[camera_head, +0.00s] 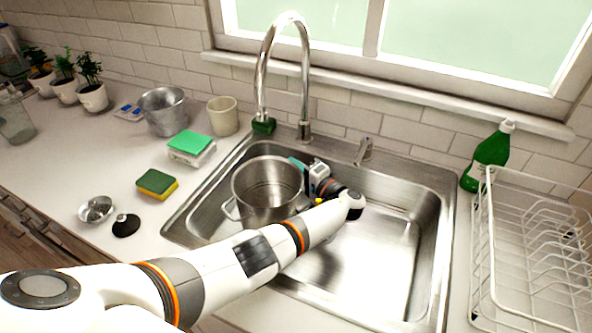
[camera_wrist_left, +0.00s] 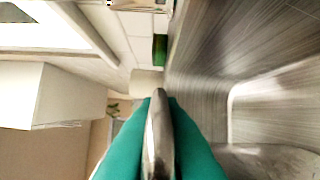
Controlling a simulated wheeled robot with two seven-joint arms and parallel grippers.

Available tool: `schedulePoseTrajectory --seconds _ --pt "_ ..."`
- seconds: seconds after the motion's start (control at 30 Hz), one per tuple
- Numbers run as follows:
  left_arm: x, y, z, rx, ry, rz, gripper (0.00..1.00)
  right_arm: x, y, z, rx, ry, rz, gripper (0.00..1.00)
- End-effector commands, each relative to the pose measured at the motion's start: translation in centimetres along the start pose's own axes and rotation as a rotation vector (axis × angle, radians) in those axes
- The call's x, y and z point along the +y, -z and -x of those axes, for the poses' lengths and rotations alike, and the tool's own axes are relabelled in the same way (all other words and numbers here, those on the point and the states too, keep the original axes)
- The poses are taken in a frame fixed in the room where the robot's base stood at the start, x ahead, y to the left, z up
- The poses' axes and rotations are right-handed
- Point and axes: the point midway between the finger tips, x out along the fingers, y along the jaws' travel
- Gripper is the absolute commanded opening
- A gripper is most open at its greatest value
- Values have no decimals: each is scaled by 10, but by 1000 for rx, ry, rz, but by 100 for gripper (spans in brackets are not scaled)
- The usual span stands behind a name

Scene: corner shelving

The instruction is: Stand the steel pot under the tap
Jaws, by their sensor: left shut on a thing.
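The steel pot (camera_head: 266,196) is upright in the left part of the sink, in the head view. The chrome tap (camera_head: 285,70) stands behind the sink, its spout end near a green block above the pot's back left. My left gripper (camera_head: 299,164) is at the pot's right rear rim. In the left wrist view its teal fingers (camera_wrist_left: 158,140) are closed on a metal edge, the pot's rim. The pot's underside is hidden, so I cannot tell whether it touches the sink floor. My right gripper is not in view.
The sink (camera_head: 395,255) is clear on the right. A dish rack (camera_head: 535,245) and a green bottle (camera_head: 490,157) stand right of it. Left are a sponge (camera_head: 157,183), a metal bucket (camera_head: 164,112), a beige cup (camera_head: 223,116) and potted plants (camera_head: 92,97).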

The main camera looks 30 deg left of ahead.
Motion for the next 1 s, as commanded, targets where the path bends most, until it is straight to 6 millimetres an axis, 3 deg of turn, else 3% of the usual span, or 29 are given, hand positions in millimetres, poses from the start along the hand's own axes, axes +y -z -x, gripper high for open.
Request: schedulePoseTrajectory --seconds 0.47,0.5,0.6,1.0 --pt "-8 0 0 0 -4 0 0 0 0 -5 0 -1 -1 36" --pt "-9 1 0 1 0 1 12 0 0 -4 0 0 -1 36" --pt "-9 1 0 1 0 1 29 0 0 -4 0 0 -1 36" --pt "-6 0 5 -1 1 1 29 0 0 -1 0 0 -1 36"
